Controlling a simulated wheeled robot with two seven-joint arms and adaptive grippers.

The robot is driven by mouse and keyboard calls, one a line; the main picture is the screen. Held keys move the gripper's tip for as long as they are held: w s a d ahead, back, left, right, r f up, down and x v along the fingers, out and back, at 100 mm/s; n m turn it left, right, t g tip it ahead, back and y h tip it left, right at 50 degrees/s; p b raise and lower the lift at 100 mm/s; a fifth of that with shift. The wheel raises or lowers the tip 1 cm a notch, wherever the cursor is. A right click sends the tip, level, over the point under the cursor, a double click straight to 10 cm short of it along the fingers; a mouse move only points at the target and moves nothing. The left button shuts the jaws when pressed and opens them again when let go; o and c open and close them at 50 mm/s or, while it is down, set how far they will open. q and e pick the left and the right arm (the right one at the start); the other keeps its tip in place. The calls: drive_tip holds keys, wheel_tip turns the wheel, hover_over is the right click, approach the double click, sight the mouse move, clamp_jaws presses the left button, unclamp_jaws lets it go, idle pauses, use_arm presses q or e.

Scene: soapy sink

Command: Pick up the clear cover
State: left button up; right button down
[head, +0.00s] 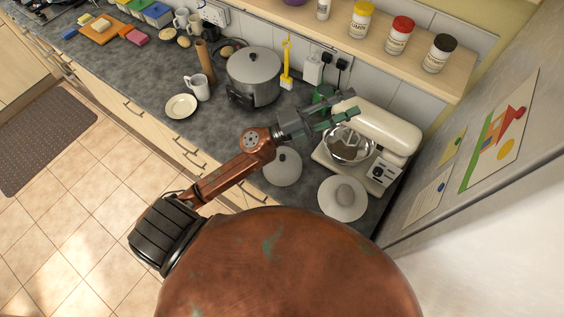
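I cannot clearly make out which thing is the clear cover. A round, pale grey lid with a small knob (283,167) lies on the counter below my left wrist and may be it. My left gripper (350,106) reaches over the counter, with its fingers apart near the top of the stand mixer. It looks open and empty, and it is beyond the lid, up and to the right in the picture. My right gripper is not in view.
A cream stand mixer (388,131) with a metal bowl stands close to my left gripper. A white plate with a grey lump (337,210) is in front of it. A large pot (254,78), a mug (198,88) and a saucer (181,106) stand left. A shelf (300,17) with jars overhangs the back.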

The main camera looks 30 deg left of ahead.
use_arm(q)
drive_tip(key=s+d+f+m+g+h, duration=0.2)
drive_tip(key=s+d+m+g, duration=0.1)
drive_tip(key=d+m+g, duration=0.3)
drive_tip(key=m+g+y, duration=0.7)
drive_tip(key=g+y, duration=0.3)
drive_tip(key=y, duration=0.7)
hover_over(282, 157)
wheel_tip(282, 157, down, 24)
drive_tip(key=shift+d+r, duration=0.15)
drive_tip(key=shift+a+f, duration=0.2)
drive_tip(key=shift+a, duration=0.1)
wheel_tip(282, 157, down, 7)
drive_tip(key=p, duration=0.3)
drive_tip(key=shift+d+f, duration=0.15)
drive_tip(key=shift+c, duration=0.5)
